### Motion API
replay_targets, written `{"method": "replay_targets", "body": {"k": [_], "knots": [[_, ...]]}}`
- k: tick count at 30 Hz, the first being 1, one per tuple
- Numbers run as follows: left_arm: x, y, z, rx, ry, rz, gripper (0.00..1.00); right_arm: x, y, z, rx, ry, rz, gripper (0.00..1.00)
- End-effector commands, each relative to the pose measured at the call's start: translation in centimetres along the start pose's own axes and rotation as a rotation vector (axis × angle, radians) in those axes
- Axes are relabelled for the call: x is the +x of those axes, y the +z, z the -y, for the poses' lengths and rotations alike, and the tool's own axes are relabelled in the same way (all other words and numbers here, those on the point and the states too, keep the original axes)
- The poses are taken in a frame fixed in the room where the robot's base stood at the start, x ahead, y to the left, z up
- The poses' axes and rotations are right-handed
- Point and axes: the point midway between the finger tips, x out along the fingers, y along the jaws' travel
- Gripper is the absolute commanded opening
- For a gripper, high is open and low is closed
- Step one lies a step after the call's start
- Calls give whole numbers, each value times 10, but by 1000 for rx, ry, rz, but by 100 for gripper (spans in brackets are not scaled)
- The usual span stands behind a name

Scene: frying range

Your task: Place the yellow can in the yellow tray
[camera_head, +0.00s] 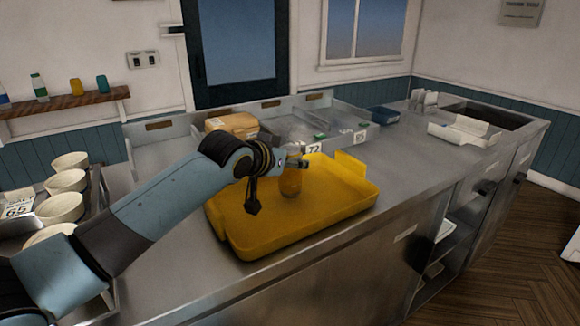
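The yellow can (290,184), orange-yellow and slightly see-through in look, stands upright on the floor of the yellow tray (235,238), near its back middle. The tray lies on the steel counter. My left gripper (277,180) reaches in from the left, over the tray and right beside the can. One dark finger hangs down left of the can, with a gap of bare tray between them. The other finger, by the can's top, is partly hidden and hard to make out. The gripper looks open. My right gripper is not in view.
Several pale bowls (67,183) sit in a rack at the left. A brown box (232,124) and low steel compartments (300,124) stand behind the tray. A white tray (464,131) lies at the right. The counter between is clear.

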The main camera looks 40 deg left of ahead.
Motion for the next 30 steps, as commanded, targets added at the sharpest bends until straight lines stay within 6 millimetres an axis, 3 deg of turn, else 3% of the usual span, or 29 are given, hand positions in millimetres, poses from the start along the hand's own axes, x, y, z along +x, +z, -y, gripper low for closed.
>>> {"method": "replay_targets", "body": {"k": [4, 15, 16, 18, 21, 30], "knots": [[7, 14, 0, 0, 0, -2, 5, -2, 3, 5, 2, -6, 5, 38], [9, 18, 0, 1, 0, -2, 5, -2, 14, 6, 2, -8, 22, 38], [9, 19, 0, 1, 0, 0, 52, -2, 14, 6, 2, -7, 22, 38], [9, 18, 0, 1, 0, 0, 61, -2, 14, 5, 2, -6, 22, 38], [8, 18, 0, 1, 0, 0, 72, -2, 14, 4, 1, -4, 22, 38], [7, 15, 0, 2, 0, -1, 72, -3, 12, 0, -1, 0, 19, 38]]}}
